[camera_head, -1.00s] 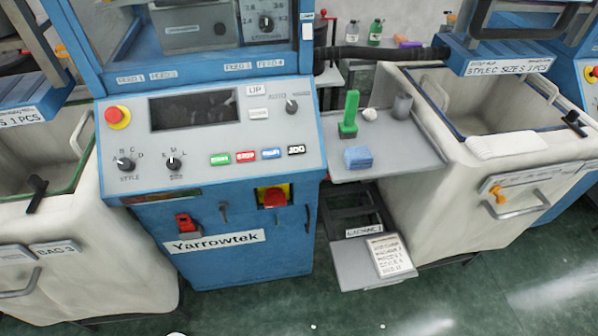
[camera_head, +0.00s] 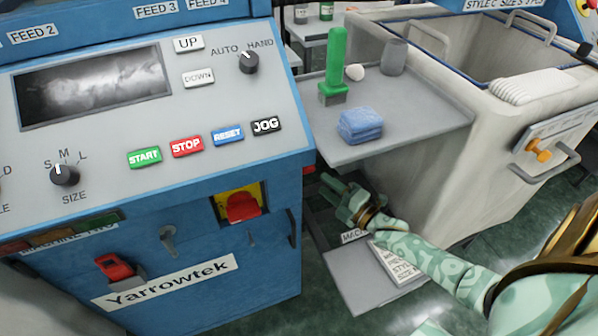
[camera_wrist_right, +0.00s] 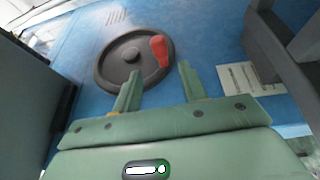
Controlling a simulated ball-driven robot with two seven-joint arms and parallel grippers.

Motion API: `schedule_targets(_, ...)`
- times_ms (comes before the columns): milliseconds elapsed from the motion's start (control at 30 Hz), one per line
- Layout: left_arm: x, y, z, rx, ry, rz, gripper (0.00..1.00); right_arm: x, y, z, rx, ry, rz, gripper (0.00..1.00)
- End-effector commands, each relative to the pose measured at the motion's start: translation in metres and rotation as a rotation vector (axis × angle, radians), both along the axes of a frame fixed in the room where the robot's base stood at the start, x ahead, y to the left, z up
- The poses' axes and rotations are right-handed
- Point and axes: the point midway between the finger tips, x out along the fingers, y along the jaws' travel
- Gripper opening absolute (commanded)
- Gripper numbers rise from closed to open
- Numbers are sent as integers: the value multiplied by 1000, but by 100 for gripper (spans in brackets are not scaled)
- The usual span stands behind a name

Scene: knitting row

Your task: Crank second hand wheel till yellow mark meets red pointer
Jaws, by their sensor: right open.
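In the right wrist view a dark round hand wheel (camera_wrist_right: 135,60) with a red knob (camera_wrist_right: 160,50) is mounted on a blue panel. My right gripper (camera_wrist_right: 160,68) is open, its two fingers in front of the wheel's near rim, with the red knob appearing between them. Nothing is held. I cannot tell whether a finger touches the wheel. In the head view my right gripper (camera_head: 340,192) reaches in beside the blue machine's right side, below the grey shelf. The wheel is hidden there. No yellow mark or red pointer can be made out. My left gripper is not in view.
The grey shelf (camera_head: 425,125) carries a green-handled brush (camera_head: 336,60), a blue cloth (camera_head: 360,125) and a grey cup (camera_head: 395,57). The Yarrowtek machine (camera_head: 200,280) stands left, a pale bin (camera_head: 500,150) right. A pale label (camera_wrist_right: 250,78) is right of the wheel.

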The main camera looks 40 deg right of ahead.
Motion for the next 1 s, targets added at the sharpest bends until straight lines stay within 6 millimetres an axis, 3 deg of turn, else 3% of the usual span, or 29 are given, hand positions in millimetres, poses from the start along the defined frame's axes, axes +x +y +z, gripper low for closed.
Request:
schedule_targets(200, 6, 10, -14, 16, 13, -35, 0, 53, 9, -4, 0, 4, 0, 42)
schedule_targets(367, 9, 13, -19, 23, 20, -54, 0, 78, 12, -1, -1, 4, 0, 42)
schedule_targets(533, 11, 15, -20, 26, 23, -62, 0, 89, 14, 1, 1, 4, -1, 42)
schedule_targets(800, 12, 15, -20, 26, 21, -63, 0, 90, 14, 2, 1, 4, -1, 42)
schedule_targets(933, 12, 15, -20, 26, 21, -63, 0, 90, 14, 2, 1, 4, -1, 6)
schedule_targets(967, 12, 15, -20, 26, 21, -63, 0, 90, 14, 2, 1, 4, -1, 0)
schedule_targets(1000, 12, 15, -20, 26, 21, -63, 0, 90, 14, 2, 1, 4, -1, 0)
